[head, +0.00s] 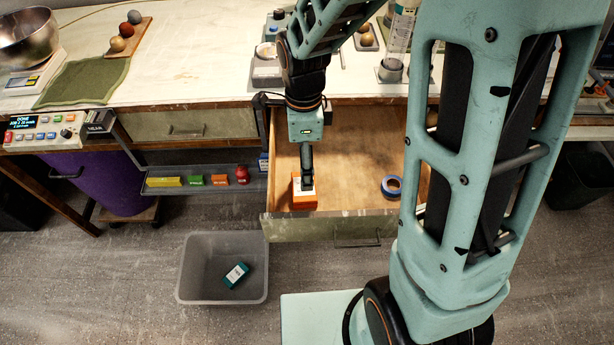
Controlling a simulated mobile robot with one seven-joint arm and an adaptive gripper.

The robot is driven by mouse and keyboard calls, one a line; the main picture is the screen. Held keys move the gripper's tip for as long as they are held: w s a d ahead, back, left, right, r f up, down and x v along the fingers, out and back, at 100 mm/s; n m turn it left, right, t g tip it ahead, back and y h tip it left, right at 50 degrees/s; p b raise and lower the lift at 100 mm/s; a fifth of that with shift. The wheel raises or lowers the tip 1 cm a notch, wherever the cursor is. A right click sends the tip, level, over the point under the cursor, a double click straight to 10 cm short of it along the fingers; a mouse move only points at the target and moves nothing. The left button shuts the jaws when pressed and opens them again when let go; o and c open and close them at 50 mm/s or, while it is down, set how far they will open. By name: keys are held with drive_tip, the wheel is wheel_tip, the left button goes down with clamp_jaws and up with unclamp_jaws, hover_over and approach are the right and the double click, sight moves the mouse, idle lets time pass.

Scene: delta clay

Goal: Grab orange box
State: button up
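An orange box (304,201) lies in the left part of an open wooden drawer (345,160). My gripper (307,182) points straight down at this box, and its fingertips overlap the box's top in the head view. The fingers show edge-on, so I cannot tell whether they are open or closed on the box. They hide part of the box's top. A smaller orange block (220,180) sits on a grey shelf tray to the left, outside the drawer.
A roll of blue tape (391,187) lies in the drawer's right part. The shelf tray (160,189) also bears yellow, green and red items. A grey bin (190,275) on the floor holds a teal box (236,275). The worktop (200,50) is above the drawer.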

drive_tip(key=f, duration=1)
drive_tip(key=shift+s+a+b, duration=0.1)
drive_tip(key=shift+s+b, duration=0.15)
drive_tip(key=shift+b, duration=0.15)
